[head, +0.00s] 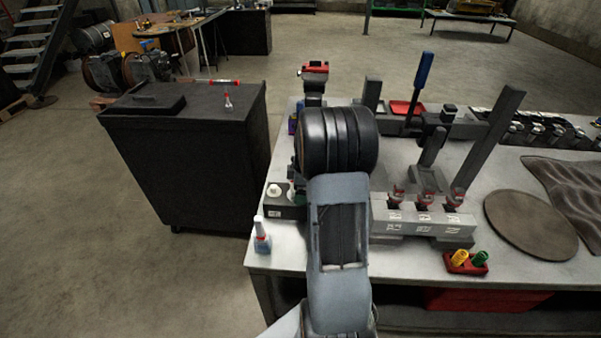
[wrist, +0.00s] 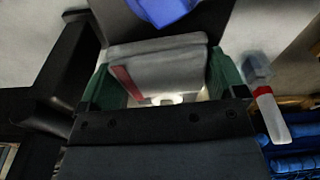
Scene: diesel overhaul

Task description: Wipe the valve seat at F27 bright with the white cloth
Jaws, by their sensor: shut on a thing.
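In the wrist view my gripper (wrist: 164,88) has its two green-padded fingers on either side of a pale grey-white folded piece with a red stripe, which looks like the white cloth (wrist: 165,68). It is shut on this cloth. A bright spot shows at the cloth's lower edge. In the head view my own arm hides most of the gripper and all of the cloth. A pale block (head: 422,214) with labels stands on the workbench, right of my arm. The labels are too small to read, so I cannot pick out F27 or its valve seat.
Red-and-grey pieces (head: 426,199) stand on the block. A grey post (head: 487,145) and a blue-handled tool (head: 423,72) rise behind it. A small bottle (head: 262,237) stands at the bench's left corner. A dark cabinet (head: 190,160) is to the left.

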